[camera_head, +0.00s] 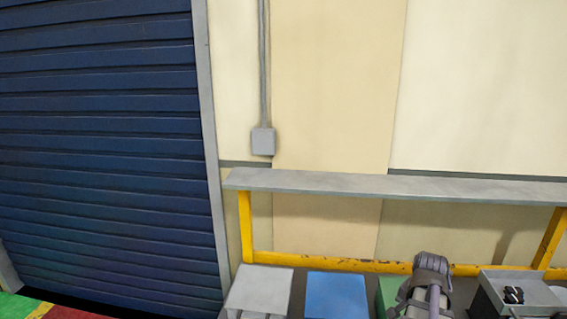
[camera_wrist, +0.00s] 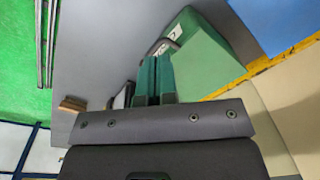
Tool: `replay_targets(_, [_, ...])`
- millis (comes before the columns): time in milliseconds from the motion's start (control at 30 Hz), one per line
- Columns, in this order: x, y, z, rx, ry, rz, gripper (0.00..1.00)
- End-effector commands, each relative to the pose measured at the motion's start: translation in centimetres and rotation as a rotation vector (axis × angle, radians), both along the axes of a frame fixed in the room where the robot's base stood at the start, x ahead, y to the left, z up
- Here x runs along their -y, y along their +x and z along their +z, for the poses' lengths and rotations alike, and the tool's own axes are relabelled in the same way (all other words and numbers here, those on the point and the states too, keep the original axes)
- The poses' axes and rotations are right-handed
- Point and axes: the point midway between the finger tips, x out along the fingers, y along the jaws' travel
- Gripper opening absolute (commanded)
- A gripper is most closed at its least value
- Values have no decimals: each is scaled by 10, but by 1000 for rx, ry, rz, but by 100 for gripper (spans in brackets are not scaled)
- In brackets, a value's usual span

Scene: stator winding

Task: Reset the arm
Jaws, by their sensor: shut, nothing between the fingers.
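My gripper (camera_wrist: 155,80) shows in the wrist view. Its two green fingers stand side by side, pressed together, with nothing held between them. They point toward a grey surface (camera_wrist: 110,40) and appear apart from it. A green box (camera_wrist: 200,58) with a pale label lies just beyond and right of the fingertips in the picture. A curved dark piece shows behind the fingertips, partly hidden by them. In the head view, part of my grey arm (camera_head: 430,285) stands at the bottom right; the finger tips cannot be made out there.
In the head view, a white box (camera_head: 260,290), a blue box (camera_head: 338,294) and a green box (camera_head: 391,290) stand in a row. A grey tray (camera_head: 535,292) with small black parts is at right. A yellow frame (camera_head: 246,225) with a grey shelf (camera_head: 390,184) stands behind.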

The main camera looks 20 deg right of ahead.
Motion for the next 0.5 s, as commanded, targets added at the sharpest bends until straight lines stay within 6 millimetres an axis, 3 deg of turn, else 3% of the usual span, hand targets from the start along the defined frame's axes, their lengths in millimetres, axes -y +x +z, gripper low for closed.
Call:
replay_targets(33, [-28, 18, -15, -9, -1, 140, 0])
replay_targets(167, [-103, 62, -35, -32, -2, 507, 0])
replay_targets(267, [-175, 90, -54, -48, -6, 794, 0])
replay_targets(300, [-207, 98, -62, -54, -8, 902, 0])
replay_targets(400, [-283, 111, -79, -62, -14, 1103, 0])
replay_targets(500, [-335, 116, -88, -62, -20, 1230, 0])
